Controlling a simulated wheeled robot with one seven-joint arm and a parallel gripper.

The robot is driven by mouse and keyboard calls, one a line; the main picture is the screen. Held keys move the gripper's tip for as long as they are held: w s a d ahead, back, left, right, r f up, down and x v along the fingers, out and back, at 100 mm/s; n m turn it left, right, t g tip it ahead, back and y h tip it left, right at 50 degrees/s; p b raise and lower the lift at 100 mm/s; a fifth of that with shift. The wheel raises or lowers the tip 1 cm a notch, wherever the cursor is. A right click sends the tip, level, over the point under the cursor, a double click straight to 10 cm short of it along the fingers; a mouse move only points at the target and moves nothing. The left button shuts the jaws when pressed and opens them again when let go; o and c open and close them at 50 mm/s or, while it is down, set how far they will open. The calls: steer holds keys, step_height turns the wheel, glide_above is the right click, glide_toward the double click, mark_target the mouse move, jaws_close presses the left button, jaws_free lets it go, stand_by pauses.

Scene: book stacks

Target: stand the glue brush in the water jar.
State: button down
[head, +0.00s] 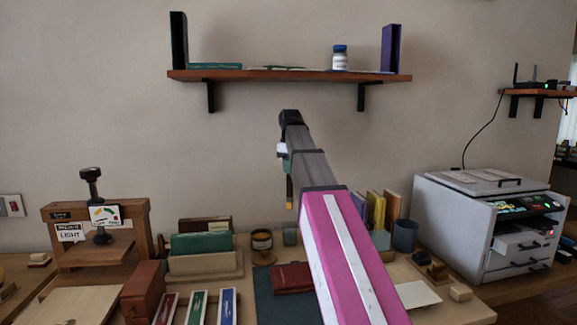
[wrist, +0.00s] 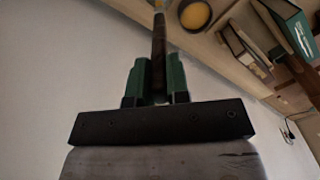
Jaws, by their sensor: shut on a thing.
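My gripper (head: 287,168) is in the air above the back of the bench, pointing down. In the wrist view its two green fingers (wrist: 157,80) are shut on the glue brush (wrist: 158,45), a thin dark brown stick between them. In the head view the brush (head: 289,192) hangs upright below the fingers. A small grey-green jar (head: 290,237), which looks like the water jar, stands on the bench below the brush, apart from it. I cannot see what is in it. I cannot make it out in the wrist view.
An amber pot (head: 262,241) stands just left of the jar; it also shows in the wrist view (wrist: 195,14). A book rack (head: 206,262) is further left. Upright books (head: 384,208) and a dark blue cup (head: 405,235) are on the right. A wall shelf (head: 290,76) is above.

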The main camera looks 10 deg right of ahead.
mark_target(290, 197)
steer(key=shift+a+f, duration=0.1)
steer(key=shift+f, duration=5.5)
steer(key=c, duration=1)
jaws_free()
step_height(290, 197, up, 11)
steer(key=shift+f, duration=0.1)
